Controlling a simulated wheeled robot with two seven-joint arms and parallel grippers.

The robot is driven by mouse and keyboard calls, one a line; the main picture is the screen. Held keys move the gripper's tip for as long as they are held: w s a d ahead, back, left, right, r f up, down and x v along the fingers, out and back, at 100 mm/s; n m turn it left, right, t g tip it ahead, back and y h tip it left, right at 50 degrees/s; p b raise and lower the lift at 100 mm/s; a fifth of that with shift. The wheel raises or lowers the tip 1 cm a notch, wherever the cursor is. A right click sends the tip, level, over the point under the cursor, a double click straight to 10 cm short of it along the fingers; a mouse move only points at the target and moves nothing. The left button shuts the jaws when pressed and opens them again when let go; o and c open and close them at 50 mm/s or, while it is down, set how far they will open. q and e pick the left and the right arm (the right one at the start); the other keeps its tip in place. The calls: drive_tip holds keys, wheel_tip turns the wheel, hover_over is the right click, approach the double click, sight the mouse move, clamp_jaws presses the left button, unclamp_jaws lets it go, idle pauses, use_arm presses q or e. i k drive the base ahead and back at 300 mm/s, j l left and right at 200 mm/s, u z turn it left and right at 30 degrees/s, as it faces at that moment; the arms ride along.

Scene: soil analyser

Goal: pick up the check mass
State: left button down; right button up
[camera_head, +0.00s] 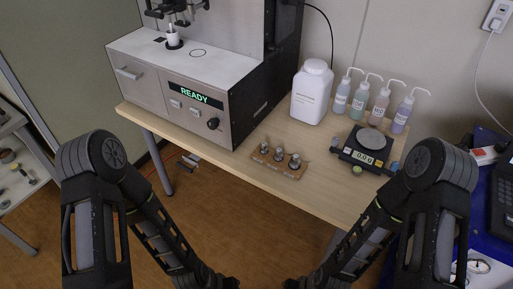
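A small wooden block (272,168) lies near the front edge of the table. It holds three small metal masses: a left one (258,156), a middle one (277,155) and a right one (294,162). I cannot tell from their looks which one is meant by the check mass. A balance (365,148) with a round metal pan stands to the right of the block and reads 0.0 g. Its pan is empty. Both my forearms reach down to the bottom edge of the head view, well short of the block.
The analyser (190,115) with a READY display fills the table's left side, with a white cup (172,36) on it. A white bottle (311,92) and several wash bottles (379,104) stand behind the balance. Bare table (325,184) lies between block and balance.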

sight(264, 145)
drive_tip(key=z, duration=1.1)
drive_tip(key=j+z, duration=0.65)
drive_tip(key=z, duration=0.15)
drive_tip(key=j+z, duration=0.3)
drive_tip(key=z, duration=0.15)
drive_tip(key=k+j+z, duration=0.15)
drive_tip(key=j+z, duration=0.25)
drive_tip(key=k+j+z, duration=0.1)
drive_tip(key=z, duration=0.3)
drive_tip(key=k+j+z, duration=0.3)
drive_tip(key=k+j, duration=0.9)
drive_tip(key=j, duration=0.3)
drive_tip(key=i, duration=0.05)
